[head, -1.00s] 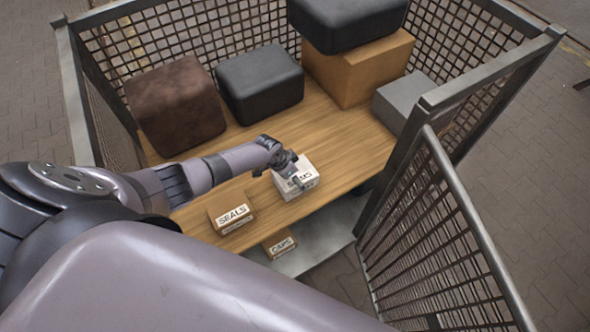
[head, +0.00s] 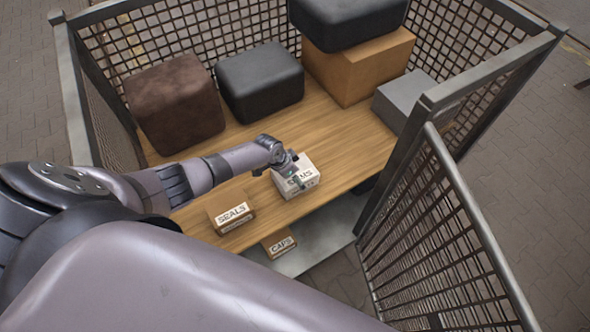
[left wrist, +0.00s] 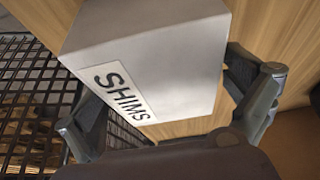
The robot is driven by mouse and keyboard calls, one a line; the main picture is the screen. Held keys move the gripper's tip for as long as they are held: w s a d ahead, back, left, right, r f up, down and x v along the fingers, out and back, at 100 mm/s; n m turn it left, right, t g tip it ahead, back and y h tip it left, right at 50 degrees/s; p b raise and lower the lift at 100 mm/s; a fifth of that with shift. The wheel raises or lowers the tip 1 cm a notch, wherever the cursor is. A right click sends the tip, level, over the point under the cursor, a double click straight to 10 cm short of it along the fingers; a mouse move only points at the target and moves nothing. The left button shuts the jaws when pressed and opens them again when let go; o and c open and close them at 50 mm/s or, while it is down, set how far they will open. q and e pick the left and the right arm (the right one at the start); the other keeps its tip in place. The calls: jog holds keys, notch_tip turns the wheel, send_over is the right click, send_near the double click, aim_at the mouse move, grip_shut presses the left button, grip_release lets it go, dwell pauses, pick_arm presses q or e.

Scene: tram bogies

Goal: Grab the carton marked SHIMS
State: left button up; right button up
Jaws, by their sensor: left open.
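The white carton marked SHIMS (head: 313,178) sits on the wooden deck near its front edge. In the left wrist view the carton (left wrist: 165,55) fills the middle, its label tilted. My left gripper (head: 296,176) is at the carton and hides part of its label. In the left wrist view the gripper (left wrist: 150,95) is open, with one finger on each side of the carton. I cannot tell whether either finger touches it. My right gripper is not in view.
A carton marked SEALS (head: 231,211) stands on the deck to the left, and one marked CAPS (head: 279,244) lower in front. Dark padded blocks (head: 260,82), a brown box (head: 358,62) and a grey box (head: 402,99) stand behind. Mesh walls (head: 440,235) enclose the sides.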

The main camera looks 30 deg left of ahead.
pick_arm(q)
jog(key=shift+c, duration=0.5)
jog(key=c, duration=1.1)
jog(key=shift+r, duration=0.1)
